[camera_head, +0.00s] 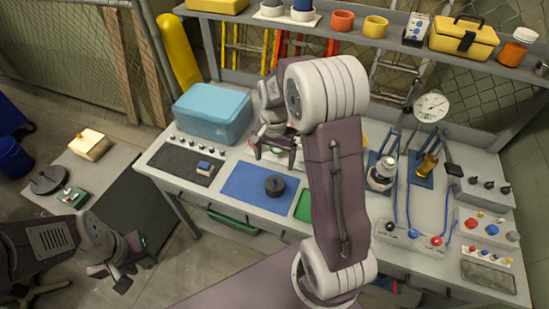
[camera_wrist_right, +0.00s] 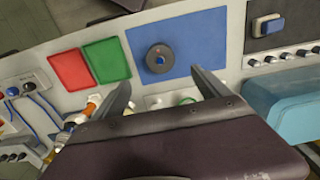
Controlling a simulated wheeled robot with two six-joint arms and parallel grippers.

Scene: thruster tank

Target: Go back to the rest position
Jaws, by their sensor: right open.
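My right gripper (camera_head: 274,152) hangs over the back middle of the workbench, below the raised right arm. In the right wrist view its two fingers (camera_wrist_right: 160,80) are spread apart with nothing between them. A dark round disc (camera_wrist_right: 159,58) with a blue centre lies on the blue mat beyond the fingertips; it also shows in the head view (camera_head: 275,186), in front of the right gripper. My left gripper (camera_head: 136,272) is low at the left, off the bench and above the floor. Its fingers look apart and empty.
The workbench (camera_head: 236,160) carries a light-blue box (camera_head: 213,113), a black mat with a blue block (camera_head: 205,168), a blue mat (camera_head: 242,188) and a green tray (camera_head: 304,205). Gauge gear and button boxes (camera_head: 487,228) stand at right. A shelf (camera_head: 400,45) runs above the back.

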